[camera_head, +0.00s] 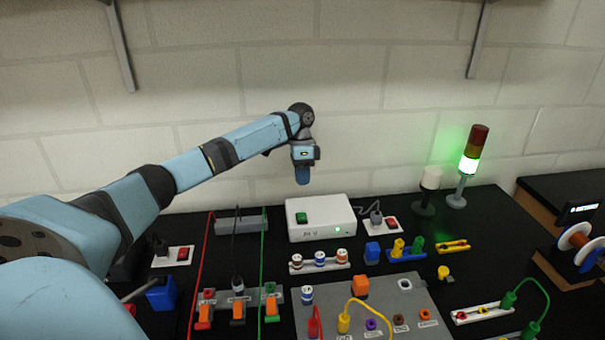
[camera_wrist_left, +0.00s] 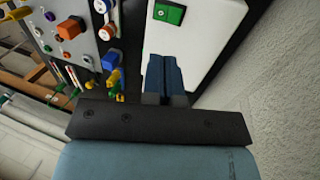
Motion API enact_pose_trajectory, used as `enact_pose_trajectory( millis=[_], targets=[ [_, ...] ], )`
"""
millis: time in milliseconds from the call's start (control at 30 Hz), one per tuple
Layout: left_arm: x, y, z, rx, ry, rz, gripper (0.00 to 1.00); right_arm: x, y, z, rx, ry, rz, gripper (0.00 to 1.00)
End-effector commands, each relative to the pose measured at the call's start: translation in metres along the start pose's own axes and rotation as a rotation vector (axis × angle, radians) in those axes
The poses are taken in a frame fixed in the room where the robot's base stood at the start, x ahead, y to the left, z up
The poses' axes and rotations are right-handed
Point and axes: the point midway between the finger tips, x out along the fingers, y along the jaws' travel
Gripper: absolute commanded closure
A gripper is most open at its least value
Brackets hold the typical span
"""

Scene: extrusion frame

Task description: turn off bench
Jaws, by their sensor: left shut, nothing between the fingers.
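The bench is a black tabletop (camera_head: 240,328) crowded with electrical parts. A white box (camera_head: 330,220) with a green switch (camera_head: 301,217) on its top stands at the back, and a small green light shows on its front. A signal tower (camera_head: 470,160) at the back right has its green section lit. My left gripper (camera_head: 302,180) is shut and empty, pointing down above the white box. In the left wrist view its blue fingers (camera_wrist_left: 166,75) are together over the white box (camera_wrist_left: 205,40), beside the green switch (camera_wrist_left: 169,13). My right gripper does not show.
White plates with red switches stand left (camera_head: 183,254) and right (camera_head: 391,223) of the white box. A grey panel (camera_head: 420,295) with coloured knobs and several plugs lies in front. A white-topped lamp (camera_head: 430,180) stands near the tower. The wall is close behind.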

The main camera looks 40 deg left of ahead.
Motion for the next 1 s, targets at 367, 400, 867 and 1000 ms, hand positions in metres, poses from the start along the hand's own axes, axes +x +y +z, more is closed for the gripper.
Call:
enact_pose_trajectory(
  millis=[367,400,867,1000],
  targets=[
    [0.076,0.001,0.001,0.000,-0.003,0.002,1.00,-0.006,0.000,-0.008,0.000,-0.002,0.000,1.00],
    [0.082,0.001,0.001,0.000,-0.002,0.001,1.00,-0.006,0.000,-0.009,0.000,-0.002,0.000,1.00],
    [0.101,0.000,0.000,0.000,-0.001,0.000,1.00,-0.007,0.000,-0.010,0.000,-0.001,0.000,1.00],
    [0.100,0.001,0.000,0.000,-0.001,-0.004,1.00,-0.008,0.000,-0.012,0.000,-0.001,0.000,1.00]
  ],
)
